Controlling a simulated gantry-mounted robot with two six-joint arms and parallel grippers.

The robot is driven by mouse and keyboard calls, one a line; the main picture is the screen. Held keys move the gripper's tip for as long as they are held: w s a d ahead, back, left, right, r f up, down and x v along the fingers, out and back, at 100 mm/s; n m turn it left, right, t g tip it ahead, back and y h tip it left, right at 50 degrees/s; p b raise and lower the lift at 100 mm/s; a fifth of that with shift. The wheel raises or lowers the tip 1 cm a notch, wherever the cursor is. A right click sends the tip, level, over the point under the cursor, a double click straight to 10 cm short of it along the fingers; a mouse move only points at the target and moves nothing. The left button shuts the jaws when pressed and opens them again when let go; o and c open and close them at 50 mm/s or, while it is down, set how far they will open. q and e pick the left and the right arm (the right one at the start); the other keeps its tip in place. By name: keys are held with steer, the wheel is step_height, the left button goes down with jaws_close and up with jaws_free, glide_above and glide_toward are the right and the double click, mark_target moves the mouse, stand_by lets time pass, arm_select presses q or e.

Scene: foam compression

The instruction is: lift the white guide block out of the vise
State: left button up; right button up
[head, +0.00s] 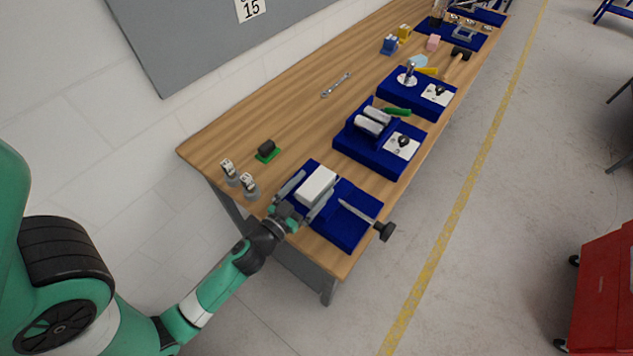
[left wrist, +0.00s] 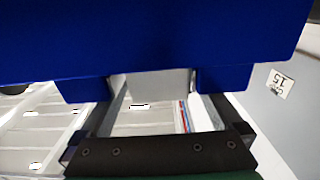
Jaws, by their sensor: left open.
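The white guide block (head: 317,184) sits at the blue vise (head: 345,229) at the near end of the bench. The vise's rod ends in a black knob (head: 385,231). My left gripper (head: 312,192) is open, its fingers along the two sides of the block; contact is not clear. In the left wrist view, the fingers of my left gripper (left wrist: 158,92) stand apart below the blue vise (left wrist: 160,40), with a pale face of the guide block (left wrist: 153,83) between them. The block's lower part is hidden in the head view. My right gripper is not in view.
A black cylinder on a green base (head: 266,151) is behind. Another blue fixture (head: 375,155) stands farther along the bench (head: 290,125). A wrench (head: 336,85) lies near the wall.

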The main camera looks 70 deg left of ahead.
mark_target(311, 189)
arm_select(q)
steer(key=shift+c, duration=0.2)
jaws_close()
step_height(311, 189, up, 10)
steer(key=p, duration=0.9)
